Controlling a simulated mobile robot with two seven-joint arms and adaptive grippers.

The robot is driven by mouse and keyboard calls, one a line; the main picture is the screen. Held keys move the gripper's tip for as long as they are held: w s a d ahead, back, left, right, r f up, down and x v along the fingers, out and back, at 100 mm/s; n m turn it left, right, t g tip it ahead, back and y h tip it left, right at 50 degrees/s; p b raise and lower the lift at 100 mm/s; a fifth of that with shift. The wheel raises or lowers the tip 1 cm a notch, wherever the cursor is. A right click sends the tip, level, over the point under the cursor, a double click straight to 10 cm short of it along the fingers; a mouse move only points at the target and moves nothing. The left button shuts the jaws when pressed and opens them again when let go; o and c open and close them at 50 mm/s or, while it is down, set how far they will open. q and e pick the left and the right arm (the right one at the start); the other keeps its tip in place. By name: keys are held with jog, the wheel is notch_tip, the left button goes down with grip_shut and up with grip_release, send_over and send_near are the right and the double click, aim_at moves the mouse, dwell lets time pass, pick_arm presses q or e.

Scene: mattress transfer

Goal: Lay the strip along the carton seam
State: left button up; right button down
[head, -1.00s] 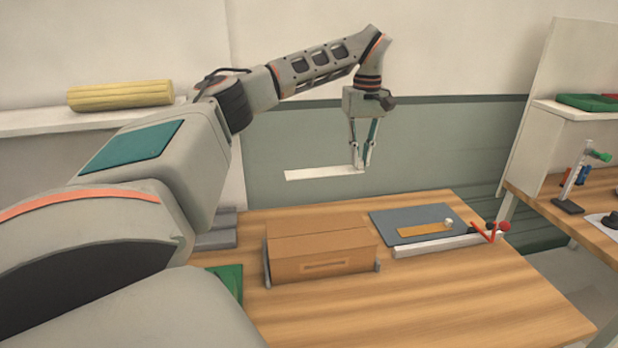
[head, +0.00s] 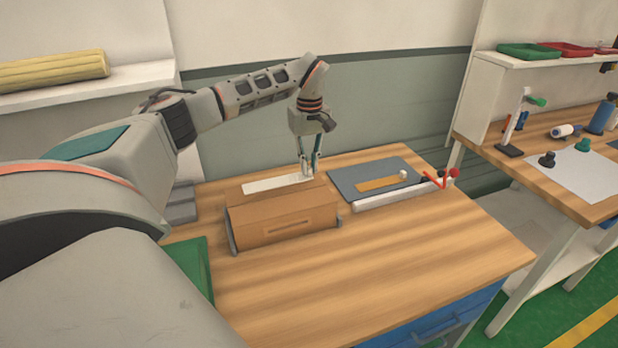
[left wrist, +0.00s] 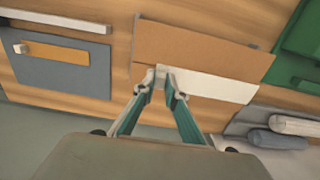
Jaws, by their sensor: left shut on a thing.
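The brown carton (head: 283,218) sits on the wooden table, its top facing up; it also shows in the left wrist view (left wrist: 200,45). The white strip (head: 270,185) is over the far part of the carton top, roughly parallel to its long side. In the left wrist view the strip (left wrist: 212,87) extends right from my fingertips, one edge near the seam line. My left gripper (head: 308,174) is shut on the strip's right end, pointing down. I cannot tell whether the strip touches the carton. My right gripper is not in view.
A grey-blue mat (head: 350,172) with an orange-brown piece (head: 378,184) lies right of the carton. A white bar (head: 385,197) with red-tipped parts lies along its front. A green tray (head: 200,268) is at the left. The table front right is clear.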

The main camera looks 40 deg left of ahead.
aim_at(309, 175)
pick_arm(q)
jog(key=shift+f, duration=2.3)
jog(key=o, duration=0.8)
jog(key=shift+f, duration=0.1)
notch_tip(309, 175, up, 12)
jog(key=shift+r, duration=0.15)
